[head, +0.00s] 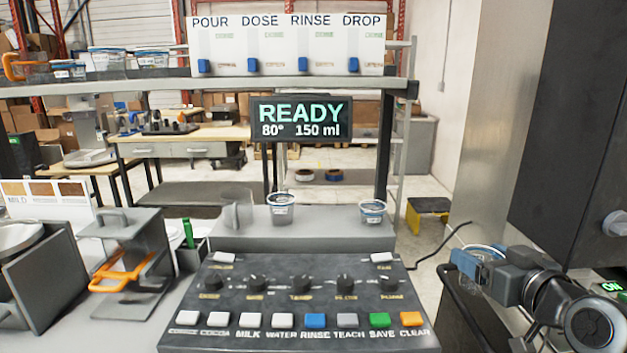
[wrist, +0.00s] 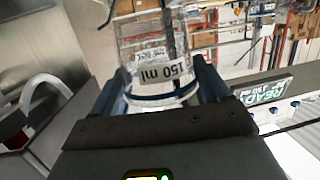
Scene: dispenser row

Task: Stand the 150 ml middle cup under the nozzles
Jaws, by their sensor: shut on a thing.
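My gripper (head: 472,262) is at the right of the head view, away from the machine. In the wrist view my gripper (wrist: 162,88) is shut on a clear cup (wrist: 150,45) with a blue band. Its label reads "150 ml" and appears upside down there. The machine's display (head: 301,119) reads "READY 80° 150 ml". Two blue-rimmed cups, one left (head: 281,212) and one right (head: 373,212), stand on the grey ledge (head: 325,238). I cannot make out the nozzles clearly.
A button and knob panel (head: 300,300) fills the front. A shelf (head: 250,84) carries several cups and the POUR, DOSE, RINSE, DROP board (head: 287,45). An orange-handled grey device (head: 130,255) stands left. A dark cabinet (head: 575,130) rises at right.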

